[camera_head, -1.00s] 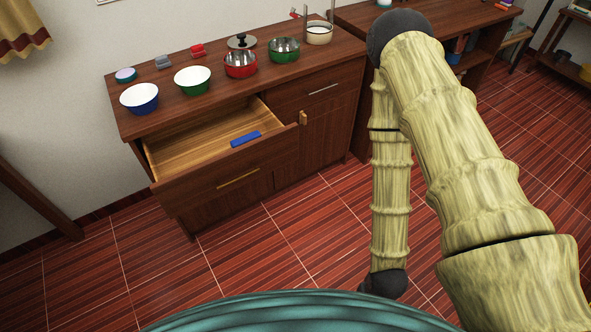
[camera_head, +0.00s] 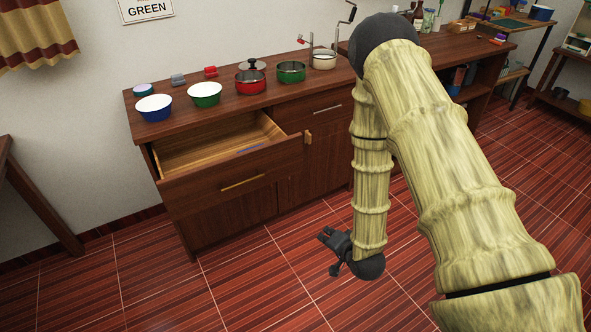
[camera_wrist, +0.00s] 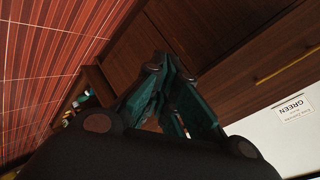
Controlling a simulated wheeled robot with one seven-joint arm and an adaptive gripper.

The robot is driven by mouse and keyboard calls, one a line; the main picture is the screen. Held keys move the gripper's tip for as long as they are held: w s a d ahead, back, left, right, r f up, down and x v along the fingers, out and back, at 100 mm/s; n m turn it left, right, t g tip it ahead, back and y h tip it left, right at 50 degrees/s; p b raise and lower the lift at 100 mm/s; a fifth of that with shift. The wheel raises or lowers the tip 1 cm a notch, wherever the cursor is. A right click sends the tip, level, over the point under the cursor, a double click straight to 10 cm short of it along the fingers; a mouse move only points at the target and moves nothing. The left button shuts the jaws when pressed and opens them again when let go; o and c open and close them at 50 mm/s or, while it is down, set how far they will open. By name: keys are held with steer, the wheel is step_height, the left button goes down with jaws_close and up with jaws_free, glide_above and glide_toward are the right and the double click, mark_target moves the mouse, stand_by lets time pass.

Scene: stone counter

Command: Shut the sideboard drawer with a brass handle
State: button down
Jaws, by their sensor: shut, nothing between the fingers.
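The sideboard drawer (camera_head: 222,181) stands pulled out from the left half of the wooden sideboard (camera_head: 316,157). Its brass handle (camera_head: 243,182) is on the front panel, and the handle also shows at the right in the wrist view (camera_wrist: 289,66).
Bowls and pots, including a blue bowl (camera_head: 154,108) and a red pot (camera_head: 250,83), stand on the sideboard top. A small wooden block-like piece (camera_head: 308,137) sits by the drawer's right corner. Tiled floor (camera_head: 240,285) in front is clear. A second table (camera_head: 480,62) stands right.

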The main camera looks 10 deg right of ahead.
steer(key=w+r+m+t+y+b, duration=0.1)
steer(key=w+r+m+t+b, duration=0.2)
steer(key=w, duration=0.4)
steer(key=m+t+y+b, duration=0.1)
steer(key=m+t+y, duration=0.1)
steer(key=t, duration=0.1)
glide_toward(292, 154)
steer(key=x, duration=0.7)
steer(key=shift+a, duration=0.15)
steer(key=shift+w, duration=0.2)
